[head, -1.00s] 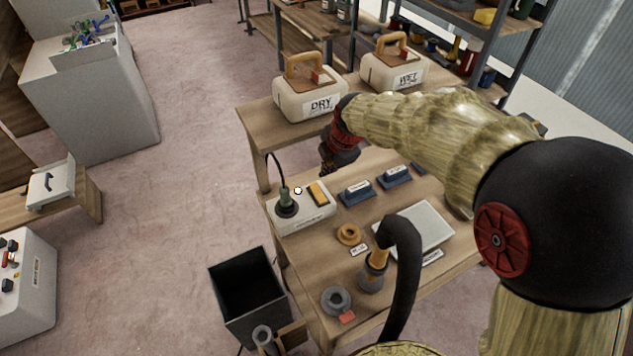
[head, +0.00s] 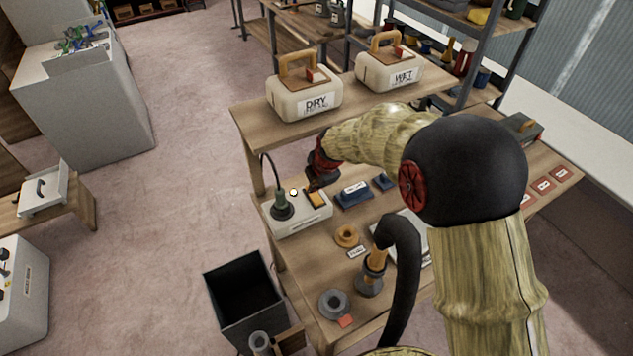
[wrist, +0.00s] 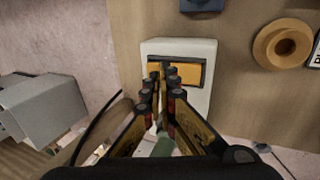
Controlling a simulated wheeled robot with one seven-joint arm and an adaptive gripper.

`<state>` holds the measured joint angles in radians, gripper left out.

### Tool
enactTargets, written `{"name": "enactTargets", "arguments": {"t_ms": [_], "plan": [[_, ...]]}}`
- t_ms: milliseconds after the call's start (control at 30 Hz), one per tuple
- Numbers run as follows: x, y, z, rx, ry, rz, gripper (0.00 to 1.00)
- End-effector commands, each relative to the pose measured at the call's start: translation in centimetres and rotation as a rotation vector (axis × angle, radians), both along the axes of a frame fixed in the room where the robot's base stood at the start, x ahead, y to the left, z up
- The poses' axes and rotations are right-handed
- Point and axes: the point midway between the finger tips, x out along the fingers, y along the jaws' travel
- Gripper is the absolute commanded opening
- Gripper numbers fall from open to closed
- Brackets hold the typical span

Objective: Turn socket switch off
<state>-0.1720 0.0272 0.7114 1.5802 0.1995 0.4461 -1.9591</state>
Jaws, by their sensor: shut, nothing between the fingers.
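The socket box (head: 303,222) is a pale block near the left edge of the workbench. A dark round plug (head: 282,207) with a green body and black cable stands in it. Its orange rocker switch (head: 317,200) sits in a dark frame to the right of the plug, and the switch also shows in the wrist view (wrist: 188,75). My gripper (head: 313,187) is shut and empty, directly above the switch. In the wrist view my fingertips (wrist: 162,68) overlap the left part of the switch. I cannot tell whether they touch it. The plug is mostly hidden there.
Blue blocks (head: 353,195), an orange ring (head: 347,236) and a grey ring (head: 334,303) lie on the bench. DRY (head: 300,101) and WET (head: 388,74) cases stand on the raised shelf behind. A black bin (head: 245,296) stands on the floor at the front left.

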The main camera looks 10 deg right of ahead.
Motion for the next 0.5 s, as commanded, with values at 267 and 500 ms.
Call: {"name": "enactTargets", "arguments": {"t_ms": [267,500], "plan": [[0.36,0.14,-0.77,0.0,-0.001,0.0,0.0],[0.35,0.13,-0.79,0.0,-0.001,0.0,0.0]]}}
